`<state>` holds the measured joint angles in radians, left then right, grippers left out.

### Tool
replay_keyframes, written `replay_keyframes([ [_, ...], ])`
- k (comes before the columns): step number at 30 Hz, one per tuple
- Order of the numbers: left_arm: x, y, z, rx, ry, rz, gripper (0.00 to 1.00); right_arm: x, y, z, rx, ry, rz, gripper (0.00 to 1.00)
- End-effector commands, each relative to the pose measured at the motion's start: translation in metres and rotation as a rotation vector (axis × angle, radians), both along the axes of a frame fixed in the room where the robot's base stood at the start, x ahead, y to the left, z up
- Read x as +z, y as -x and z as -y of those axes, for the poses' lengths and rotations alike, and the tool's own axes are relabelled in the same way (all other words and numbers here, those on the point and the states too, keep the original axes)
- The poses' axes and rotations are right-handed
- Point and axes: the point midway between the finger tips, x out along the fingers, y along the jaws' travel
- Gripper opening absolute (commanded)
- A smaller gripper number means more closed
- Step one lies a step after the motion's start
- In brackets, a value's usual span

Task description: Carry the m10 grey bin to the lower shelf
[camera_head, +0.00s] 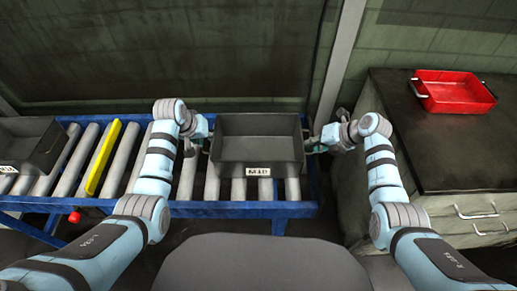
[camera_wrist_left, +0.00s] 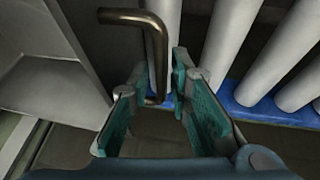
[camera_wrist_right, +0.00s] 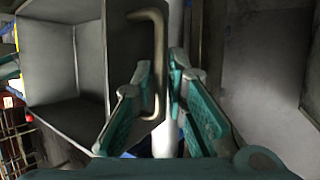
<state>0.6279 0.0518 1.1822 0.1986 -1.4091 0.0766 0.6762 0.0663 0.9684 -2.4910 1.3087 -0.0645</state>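The grey bin labelled M10 (camera_head: 258,171) sits upright at the right end of the roller conveyor and looks empty. Its bent side handles show in the left wrist view (camera_wrist_left: 156,45) and the right wrist view (camera_wrist_right: 160,60). My left gripper (camera_head: 208,131) is at the bin's left side, with its fingers (camera_wrist_left: 162,88) parted on either side of the handle. My right gripper (camera_head: 316,141) is at the right side, its fingers (camera_wrist_right: 163,75) also parted around the handle. Neither gripper visibly clamps its handle. I cannot make out a lower shelf.
Another dark bin (camera_head: 28,150) stands at the conveyor's left end. A yellow bar (camera_head: 103,158) lies across the rollers (camera_head: 130,165) between the bins. A dark cabinet (camera_head: 460,150) with drawers stands at the right, carrying a red tray (camera_head: 452,92). A wall is behind the conveyor.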

Motion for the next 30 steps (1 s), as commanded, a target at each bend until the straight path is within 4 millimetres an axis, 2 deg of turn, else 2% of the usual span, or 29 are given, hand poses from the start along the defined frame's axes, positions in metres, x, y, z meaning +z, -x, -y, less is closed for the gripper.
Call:
replay_keyframes([
  [8, -0.0013, -0.0008, 0.0002, 0.000, 0.000, 0.001, 0.18, -0.0011, -0.0005, -0.0010, 0.001, 0.000, 0.001, 0.13],
  [11, -0.0013, -0.0008, 0.0002, 0.000, 0.000, 0.001, 0.04, -0.0009, -0.0005, -0.0008, 0.001, 0.000, 0.001, 0.00],
  [12, -0.0012, -0.0007, 0.0002, 0.000, 0.000, 0.001, 0.00, -0.0009, -0.0005, -0.0008, 0.001, 0.000, 0.001, 0.00],
  [30, 0.0041, -0.0013, 0.0004, -0.001, 0.000, 0.003, 0.00, 0.0045, -0.0010, -0.0008, 0.001, 0.000, 0.003, 0.00],
])
